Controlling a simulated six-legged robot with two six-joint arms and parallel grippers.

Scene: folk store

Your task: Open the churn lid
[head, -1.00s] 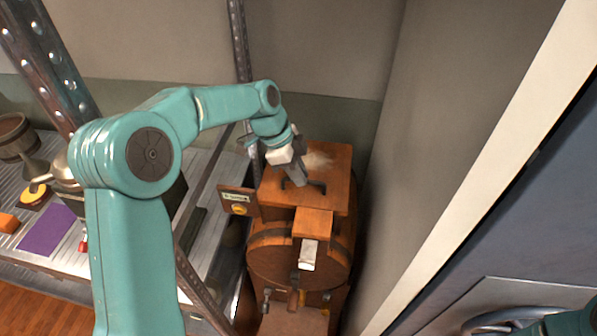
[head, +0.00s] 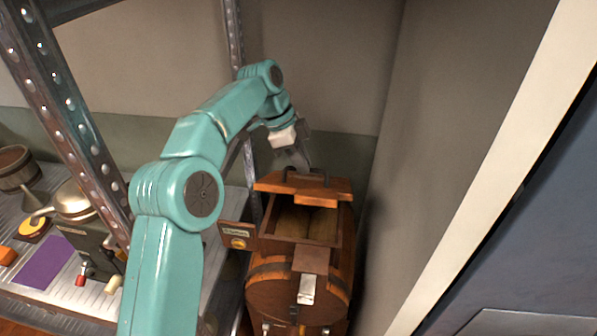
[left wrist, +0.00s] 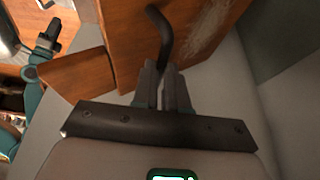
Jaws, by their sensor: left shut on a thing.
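The wooden churn (head: 275,298) stands in the middle right of the head view, a barrel with a square wooden opening on top. Its lid (head: 338,189) is lifted and tilted over the rear of the opening, showing the inside (head: 298,221). My left gripper (head: 300,166) is shut on the dark lid handle (head: 326,178), at its left part. In the left wrist view, the closed fingers (left wrist: 163,75) meet the curved handle (left wrist: 158,25) against the lid's wood (left wrist: 125,35).
A metal rack post (head: 235,60) stands left of the churn, and a grey wall (head: 440,120) is close on its right. A shelf at left holds a purple mat (head: 45,262), a wooden bucket (head: 15,165) and a metal pan (head: 72,200).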

